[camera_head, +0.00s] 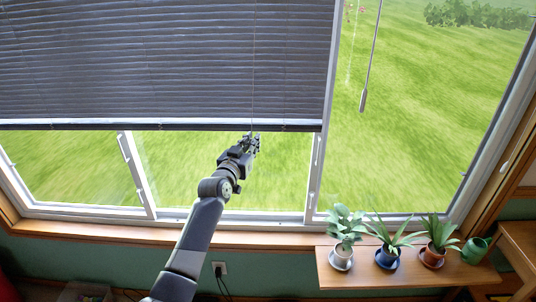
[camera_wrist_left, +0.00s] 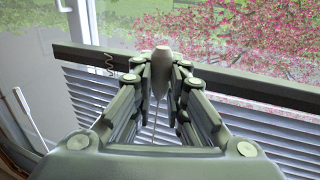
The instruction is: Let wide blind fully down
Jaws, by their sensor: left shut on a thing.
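The wide blind (camera_head: 160,65) is dark grey and slatted and covers the upper part of the left window. Its bottom rail (camera_head: 60,125) hangs roughly level, with clear glass below it. My left gripper (camera_head: 253,140) is in front of the glass near the rail's right part. In the left wrist view, its fingers (camera_wrist_left: 160,62) are shut on a grey cord knob (camera_wrist_left: 157,82), with a thin cord (camera_wrist_left: 154,122) running from it. The blind's slats (camera_wrist_left: 235,120) and rail (camera_wrist_left: 245,85) show behind the fingers. My right gripper is not in view.
A thin wand (camera_head: 370,60) with a grey handle hangs in front of the right window. Several potted plants (camera_head: 388,255) and a green watering can (camera_head: 475,249) stand on a wooden shelf (camera_head: 345,280) at lower right. The glass below the blind is clear.

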